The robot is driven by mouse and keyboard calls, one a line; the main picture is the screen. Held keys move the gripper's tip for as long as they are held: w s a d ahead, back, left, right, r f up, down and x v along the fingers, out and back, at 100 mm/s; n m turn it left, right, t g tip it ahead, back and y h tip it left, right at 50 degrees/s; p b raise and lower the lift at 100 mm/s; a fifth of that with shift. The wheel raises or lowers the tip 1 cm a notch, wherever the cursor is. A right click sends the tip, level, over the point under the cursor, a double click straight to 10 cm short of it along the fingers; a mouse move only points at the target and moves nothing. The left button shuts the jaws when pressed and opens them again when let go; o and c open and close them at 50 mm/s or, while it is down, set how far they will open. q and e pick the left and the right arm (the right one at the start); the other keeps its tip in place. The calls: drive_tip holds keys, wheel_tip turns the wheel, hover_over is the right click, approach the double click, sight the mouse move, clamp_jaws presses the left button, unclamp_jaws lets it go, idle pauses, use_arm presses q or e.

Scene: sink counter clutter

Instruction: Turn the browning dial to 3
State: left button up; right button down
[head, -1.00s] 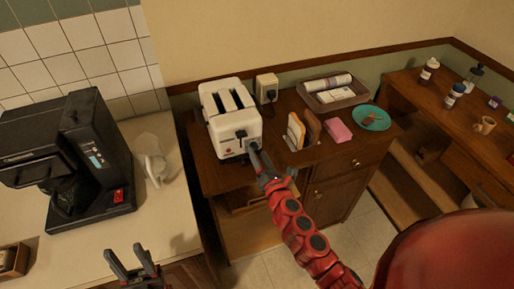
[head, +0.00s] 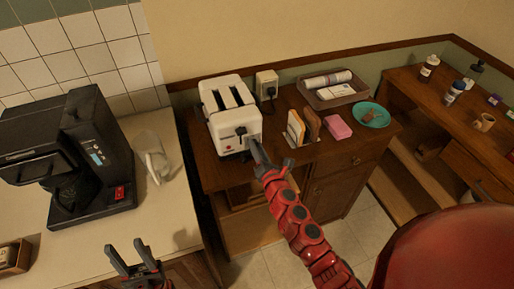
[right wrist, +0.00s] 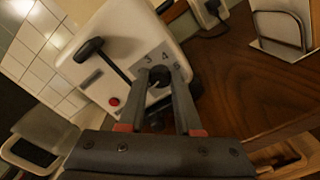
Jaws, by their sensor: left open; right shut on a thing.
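The white toaster (head: 230,112) stands on the brown wooden cabinet, with two slots on top and a black lever on its front. In the right wrist view, the black browning dial (right wrist: 159,75) sits on the toaster's front panel. The figures 3 and 4 show above it; other marks are partly hidden by the fingers, and I cannot read the dial's setting. My right gripper (head: 254,143) is at the toaster's front, its fingers closed around the dial. My left gripper (head: 126,254) is open and empty near the counter's front edge, well away from the toaster.
A red button (right wrist: 114,101) is left of the dial. A bread rack (head: 303,127), a pink sponge (head: 338,126) and a teal plate (head: 371,115) stand right of the toaster. A wall outlet (head: 267,82) is behind it. A black coffee maker (head: 85,160) is on the left counter.

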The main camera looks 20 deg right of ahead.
drive_tip(key=shift+m, duration=0.4)
drive_tip(key=m+b, duration=0.2)
drive_tip(key=m, duration=0.1)
drive_tip(key=shift+f+m, duration=0.15)
drive_tip(key=shift+m, duration=0.25)
drive_tip(key=m+b, duration=0.1)
drive_tip(key=m, duration=0.3)
drive_tip(key=shift+m+b, duration=0.3)
drive_tip(key=shift+b, duration=0.05)
drive_tip(key=m+b, duration=0.1)
drive_tip(key=m, duration=0.4)
drive_tip(key=m+b, duration=0.1)
drive_tip(key=m, duration=0.4)
drive_tip(key=shift+m, duration=0.4)
drive_tip(key=c, duration=0.6)
unclamp_jaws()
